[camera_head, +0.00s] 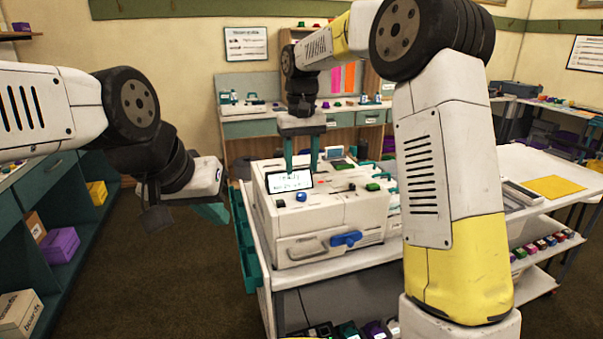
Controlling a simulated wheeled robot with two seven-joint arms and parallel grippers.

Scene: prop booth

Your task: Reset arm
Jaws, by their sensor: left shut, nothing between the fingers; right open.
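My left gripper (212,213) hangs at the left over the floor, apart from the cart, with its teal fingers pointing to the lower right. It is shut and empty. My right gripper (301,160) points down above the back part of a white machine (330,217), its two teal fingers spread apart with nothing visible between them. The machine has a small tilted screen (289,180), a blue handle (346,239) on its front and several coloured knobs on top. My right arm hides part of the machine's right side.
The machine stands on a white cart (343,266) with a teal bin (243,240) on its left side. A shelf unit (62,235) stands at the left. A white table (535,172) with a yellow sheet (554,187) is at the right. Floor between shelf and cart is clear.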

